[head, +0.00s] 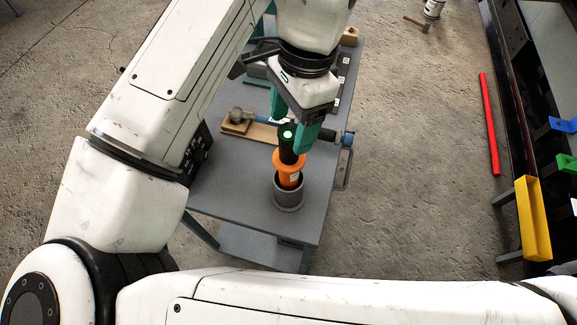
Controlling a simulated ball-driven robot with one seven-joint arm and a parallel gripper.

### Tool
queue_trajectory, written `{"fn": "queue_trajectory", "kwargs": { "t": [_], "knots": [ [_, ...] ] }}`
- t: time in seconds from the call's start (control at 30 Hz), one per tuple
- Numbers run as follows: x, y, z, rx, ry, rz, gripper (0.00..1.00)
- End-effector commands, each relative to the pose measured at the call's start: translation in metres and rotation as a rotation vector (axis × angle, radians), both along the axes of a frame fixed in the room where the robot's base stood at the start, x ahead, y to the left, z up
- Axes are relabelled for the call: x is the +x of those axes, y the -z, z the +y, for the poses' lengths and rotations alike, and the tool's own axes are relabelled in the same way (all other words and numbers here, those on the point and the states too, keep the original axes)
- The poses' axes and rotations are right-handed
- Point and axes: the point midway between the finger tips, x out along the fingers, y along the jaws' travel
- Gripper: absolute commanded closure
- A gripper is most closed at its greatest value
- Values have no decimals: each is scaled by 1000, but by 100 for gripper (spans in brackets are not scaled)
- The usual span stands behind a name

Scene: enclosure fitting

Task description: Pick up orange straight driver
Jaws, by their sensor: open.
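The orange straight driver (289,170) stands upright in a grey round holder (288,196) near the front of the grey table. My gripper (291,135) has green fingers and is open. It hangs over the driver, with one finger to the left and the other to the right of its dark upper part. I cannot tell whether the fingers touch it.
A wooden block with a round grey knob (237,121) and a blue-and-dark tool (335,136) lie behind the driver on the table (232,190). A red bar (489,123) lies on the floor at right. A yellow bin (532,218) sits at the right-hand rack. The table's front is clear.

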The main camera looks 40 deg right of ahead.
Motion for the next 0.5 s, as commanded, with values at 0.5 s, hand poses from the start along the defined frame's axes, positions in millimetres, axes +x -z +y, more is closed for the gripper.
{"fn": "queue_trajectory", "kwargs": {
  "t": [0.5],
  "knots": [
    [2, 36, 2, 0, -1, -2, 32]
  ]
}}
